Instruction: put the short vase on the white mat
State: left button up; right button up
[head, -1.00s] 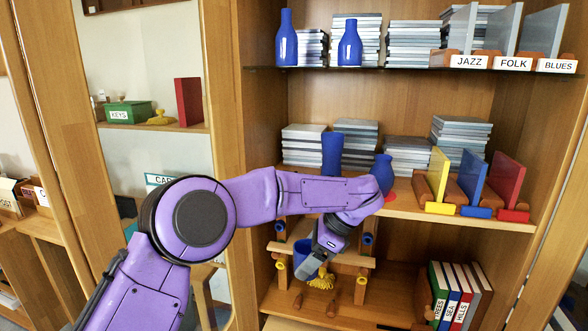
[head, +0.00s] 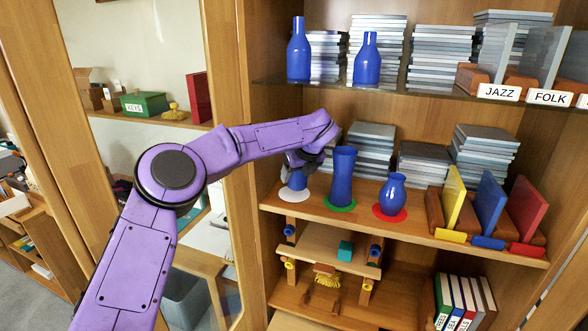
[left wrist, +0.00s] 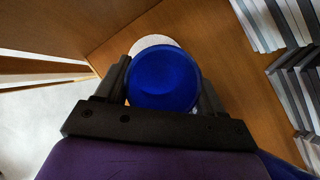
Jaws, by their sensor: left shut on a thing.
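The short vase (head: 296,181) is blue and upright, at the left end of the middle shelf. My left gripper (head: 299,166) is shut on it from above and hides part of it. In the left wrist view the vase (left wrist: 163,78) shows as a round blue top between the two fingers (left wrist: 163,92). The white mat (head: 293,196) lies under the vase, and its edge also shows behind the vase in the left wrist view (left wrist: 154,41). I cannot tell whether the vase's base touches the mat. My right gripper is not in view.
A tall blue vase (head: 342,177) stands on a green mat (head: 340,205) just right of the short vase. A rounded blue vase (head: 393,195) stands on a red mat (head: 389,215). Stacks of cases (head: 371,150) fill the shelf's back. A cabinet side panel (head: 225,110) is close on the left.

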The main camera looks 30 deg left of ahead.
aim_at(294, 179)
pick_arm(q)
jog(key=shift+w+a+r+p, duration=0.15)
jog(key=shift+w+a+p, duration=0.15)
jog(key=shift+a, duration=0.2)
jog(key=shift+w+a+r+p, duration=0.1)
jog(key=shift+w+a+p, duration=0.15)
jog(key=shift+a, duration=0.2)
notch_tip(294, 179, down, 4)
jog(key=shift+a+r+p, duration=0.1)
jog(key=shift+r+p, duration=0.05)
jog(key=shift+p, duration=0.65)
jog(key=shift+w, duration=0.1)
jog(key=shift+f, duration=0.2)
jog(key=o, duration=1.2)
